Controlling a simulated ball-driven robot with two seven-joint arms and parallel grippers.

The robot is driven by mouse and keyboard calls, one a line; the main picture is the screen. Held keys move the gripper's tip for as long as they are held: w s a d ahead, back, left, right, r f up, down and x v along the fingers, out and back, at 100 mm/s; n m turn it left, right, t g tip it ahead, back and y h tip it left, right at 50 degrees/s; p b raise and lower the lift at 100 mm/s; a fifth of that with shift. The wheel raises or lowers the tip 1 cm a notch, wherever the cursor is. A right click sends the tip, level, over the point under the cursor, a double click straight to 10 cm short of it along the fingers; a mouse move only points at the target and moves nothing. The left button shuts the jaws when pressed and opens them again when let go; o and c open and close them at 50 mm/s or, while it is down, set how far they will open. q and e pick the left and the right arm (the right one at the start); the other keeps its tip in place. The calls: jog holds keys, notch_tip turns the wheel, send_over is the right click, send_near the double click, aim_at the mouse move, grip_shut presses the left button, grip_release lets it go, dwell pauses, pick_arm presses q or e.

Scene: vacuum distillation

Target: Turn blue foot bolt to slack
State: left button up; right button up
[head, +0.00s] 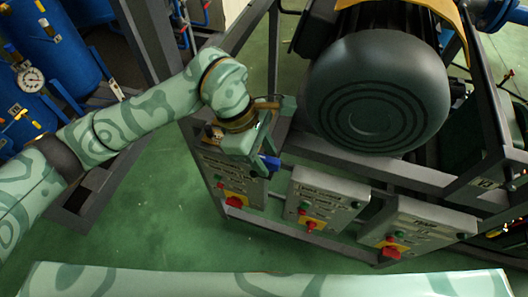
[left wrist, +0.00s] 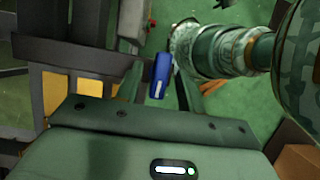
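The blue foot bolt (head: 270,162) shows as a small blue piece beside my left gripper (head: 264,150), at the left end of the motor frame. In the left wrist view the blue piece (left wrist: 161,75) lies between the two fingers of my left gripper (left wrist: 170,82). The fingers are apart, so the gripper looks open. Whether the left finger touches the bolt cannot be told. The bolt's lower end and seat are hidden. My right gripper is not in view.
A large dark motor (head: 375,95) sits on a grey frame (head: 400,172) right of my left gripper. Below are control boxes (head: 322,200) with red switches. Blue tanks (head: 50,50) with a gauge stand at the left. Green floor (head: 150,215) is open in front.

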pick_arm(q)
grip_shut()
